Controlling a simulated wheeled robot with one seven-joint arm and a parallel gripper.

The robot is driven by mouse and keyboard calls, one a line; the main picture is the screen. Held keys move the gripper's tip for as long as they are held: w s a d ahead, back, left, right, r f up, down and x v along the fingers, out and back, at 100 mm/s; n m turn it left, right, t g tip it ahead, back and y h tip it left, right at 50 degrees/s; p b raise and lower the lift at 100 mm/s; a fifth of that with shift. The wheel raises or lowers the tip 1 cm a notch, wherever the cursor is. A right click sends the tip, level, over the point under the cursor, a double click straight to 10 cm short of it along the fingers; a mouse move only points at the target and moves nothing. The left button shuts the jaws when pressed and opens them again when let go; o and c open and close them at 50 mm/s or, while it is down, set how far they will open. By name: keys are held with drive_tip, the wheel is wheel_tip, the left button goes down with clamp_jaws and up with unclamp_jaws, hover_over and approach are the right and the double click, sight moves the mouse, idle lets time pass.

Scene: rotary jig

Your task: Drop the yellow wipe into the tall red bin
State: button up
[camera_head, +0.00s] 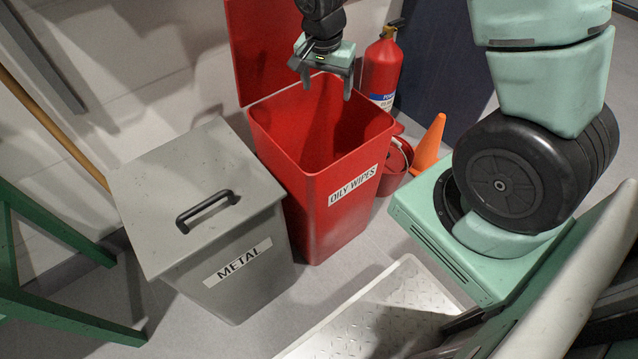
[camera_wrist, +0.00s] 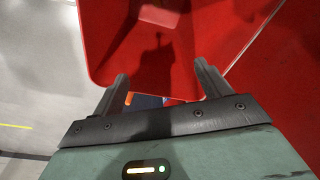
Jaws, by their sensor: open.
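The tall red bin (camera_head: 330,215), labelled OILY WIPES, stands with its lid (camera_head: 262,45) raised at the back. My gripper (camera_head: 327,92) is above the bin's rear part, fingers pointing down, with nothing between them. In the wrist view my gripper (camera_wrist: 160,72) has its fingers apart, near the edge of the bin (camera_wrist: 105,50). I cannot tell whether this is the yellow wipe. No yellow wipe shows clearly in the head view.
A grey METAL bin (camera_head: 190,250) with a closed, handled lid stands left of the red bin. A fire extinguisher (camera_head: 381,68), a small red container (camera_head: 394,165) and an orange cone (camera_head: 429,147) are to its right. A green frame (camera_head: 60,315) is at far left.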

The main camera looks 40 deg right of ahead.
wheel_tip(320, 180, up, 10)
drive_tip(key=a+p, duration=0.1)
drive_tip(key=p, duration=0.1)
drive_tip(key=shift+s+a+r, duration=0.15)
drive_tip(key=shift+s+a, duration=0.05)
drive_tip(key=shift+s, duration=0.2)
